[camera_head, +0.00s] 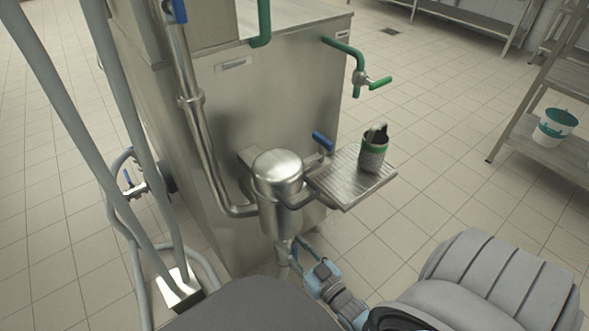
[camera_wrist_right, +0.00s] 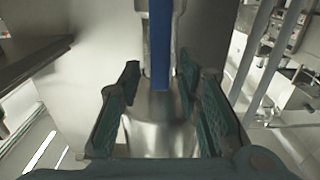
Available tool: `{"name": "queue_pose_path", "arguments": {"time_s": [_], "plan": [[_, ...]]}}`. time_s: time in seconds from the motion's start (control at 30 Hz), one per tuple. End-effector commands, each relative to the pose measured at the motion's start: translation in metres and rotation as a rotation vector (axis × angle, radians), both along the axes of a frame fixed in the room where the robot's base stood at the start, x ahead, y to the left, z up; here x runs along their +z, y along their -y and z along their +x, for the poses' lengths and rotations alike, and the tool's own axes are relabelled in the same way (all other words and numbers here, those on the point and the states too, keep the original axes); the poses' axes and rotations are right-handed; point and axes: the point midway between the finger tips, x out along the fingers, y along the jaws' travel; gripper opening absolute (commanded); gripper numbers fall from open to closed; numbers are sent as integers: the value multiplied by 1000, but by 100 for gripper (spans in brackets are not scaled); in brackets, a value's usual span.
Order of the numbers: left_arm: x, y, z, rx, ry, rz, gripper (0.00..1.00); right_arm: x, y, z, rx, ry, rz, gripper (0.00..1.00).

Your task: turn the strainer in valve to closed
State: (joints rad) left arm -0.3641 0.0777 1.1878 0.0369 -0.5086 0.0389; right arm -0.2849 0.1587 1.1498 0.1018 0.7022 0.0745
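In the head view, the strainer (camera_head: 278,190) is a domed steel pot on the machine's side with a pipe running to it. A blue valve handle (camera_head: 323,140) sticks up behind it to the right; another blue handle (camera_head: 178,10) is on the upright pipe at the top. I cannot tell which is the strainer in valve. My right gripper (camera_head: 295,246) is low, just under the strainer. In the right wrist view its teal fingers (camera_wrist_right: 158,88) are apart, with a blue handle (camera_wrist_right: 160,45) extending between them over a steel body. Contact is not clear. My left gripper is out of view.
A ribbed drip tray (camera_head: 340,187) beside the strainer carries a dark, green-banded cup (camera_head: 372,156). A green-handled tap (camera_head: 370,82) is above it. Hoses and another valve (camera_head: 136,189) are at left. Racks stand at right, one holding a bucket (camera_head: 555,127). The right floor is open.

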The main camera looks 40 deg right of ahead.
Motion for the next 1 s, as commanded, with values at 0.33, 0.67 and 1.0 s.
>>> {"name": "queue_pose_path", "arguments": {"time_s": [0.33,0.67,1.0], "plan": [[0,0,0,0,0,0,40,0,0,0,0,-1,0,0],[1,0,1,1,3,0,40,0,-1,-1,0,-1,-19,0],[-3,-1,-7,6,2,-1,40,-2,-13,-1,-1,-7,-182,0]]}}
